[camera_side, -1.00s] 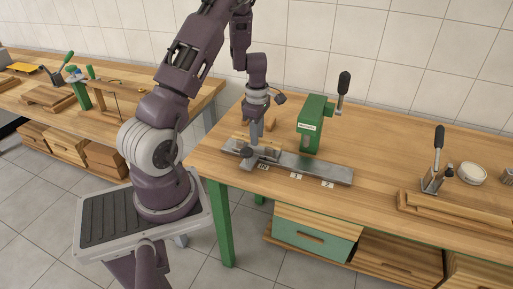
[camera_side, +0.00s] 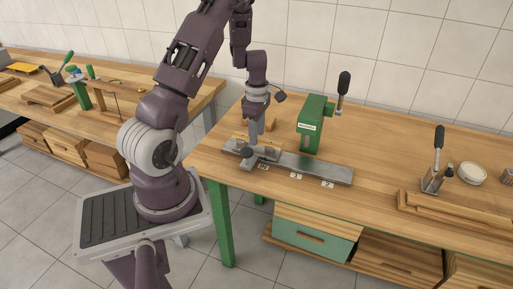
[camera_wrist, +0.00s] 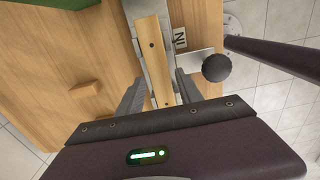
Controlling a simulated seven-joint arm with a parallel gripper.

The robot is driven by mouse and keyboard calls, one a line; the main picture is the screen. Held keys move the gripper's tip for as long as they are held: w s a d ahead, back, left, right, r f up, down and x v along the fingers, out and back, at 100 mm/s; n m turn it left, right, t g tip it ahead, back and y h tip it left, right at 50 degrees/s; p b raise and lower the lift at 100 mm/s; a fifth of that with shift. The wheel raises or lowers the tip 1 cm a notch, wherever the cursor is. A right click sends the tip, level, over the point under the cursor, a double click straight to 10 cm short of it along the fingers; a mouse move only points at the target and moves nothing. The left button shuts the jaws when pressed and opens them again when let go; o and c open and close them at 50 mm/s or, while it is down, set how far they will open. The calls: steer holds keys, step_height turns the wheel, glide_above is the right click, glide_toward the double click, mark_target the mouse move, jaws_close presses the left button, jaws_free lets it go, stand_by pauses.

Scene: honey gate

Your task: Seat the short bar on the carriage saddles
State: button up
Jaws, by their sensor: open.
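The short bar is a light wooden strip (camera_wrist: 153,55) with dark dots along it, lying lengthwise over the grey metal carriage and rail in the wrist view. In the side view the bar (camera_side: 239,137) shows partly, behind my fingers. My gripper (camera_wrist: 159,76) is open, with one finger on each side of the bar's near part; whether they touch it is unclear. In the side view my gripper (camera_side: 254,141) points down over the left end of the rail (camera_side: 325,171). The carriage (camera_side: 232,148) is at that end. The saddles are hidden under the bar.
A green press (camera_side: 312,125) with a black-handled lever stands behind the rail. A black knob (camera_wrist: 216,68) sticks out right of the bar, near a white label. A small wood block (camera_wrist: 85,88) lies to the left. A toggle clamp (camera_side: 437,170) stands at right.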

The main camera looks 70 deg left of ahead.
steer(key=shift+r, duration=1.35)
steer(key=o, duration=0.6)
steer(key=shift+c, duration=0.2)
steer(key=o, duration=0.7)
steer(key=shift+r, duration=0.1)
